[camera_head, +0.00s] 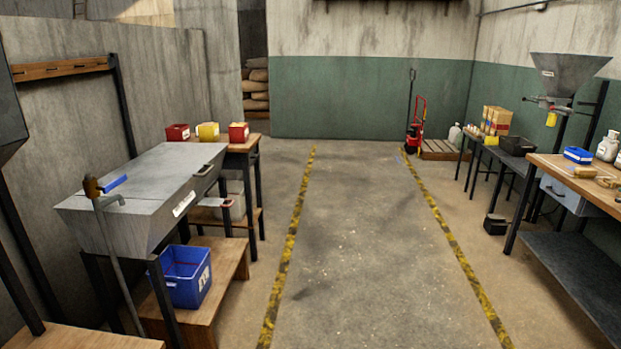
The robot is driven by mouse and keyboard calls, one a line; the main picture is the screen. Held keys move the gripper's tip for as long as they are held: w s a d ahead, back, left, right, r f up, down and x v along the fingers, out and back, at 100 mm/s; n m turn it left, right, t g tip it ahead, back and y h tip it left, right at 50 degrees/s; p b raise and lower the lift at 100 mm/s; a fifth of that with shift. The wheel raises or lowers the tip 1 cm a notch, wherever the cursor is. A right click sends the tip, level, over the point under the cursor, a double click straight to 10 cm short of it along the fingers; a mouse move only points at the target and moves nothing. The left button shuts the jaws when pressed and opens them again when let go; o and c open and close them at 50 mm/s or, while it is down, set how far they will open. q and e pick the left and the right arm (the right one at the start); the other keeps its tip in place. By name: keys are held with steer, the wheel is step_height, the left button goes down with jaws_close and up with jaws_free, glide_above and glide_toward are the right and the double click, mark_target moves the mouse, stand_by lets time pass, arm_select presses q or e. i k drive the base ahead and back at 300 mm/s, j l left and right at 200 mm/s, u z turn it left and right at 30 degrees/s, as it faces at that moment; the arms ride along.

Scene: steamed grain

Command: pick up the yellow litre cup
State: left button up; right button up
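A small yellow cup-like thing (551,118) is at the right, just below the grey funnel-shaped hopper. A yellow container (207,131) with a pale label stands between two red ones on the wooden table at the left. Both are far off and small. Neither of my grippers is in view.
A grey metal bin (150,185) and a blue crate (182,276) on a low wooden bench stand at the left. The concrete aisle (350,250) between yellow-black floor lines is clear.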

mark_target(208, 133)
steer(key=i, duration=1.95)
steer(key=i+u, duration=0.45)
steer(key=i+l+u, duration=0.3)
steer(key=i+u, duration=0.15)
steer(key=i+l+u, duration=0.45)
steer(key=k+j, duration=0.05)
steer(key=j, duration=0.05)
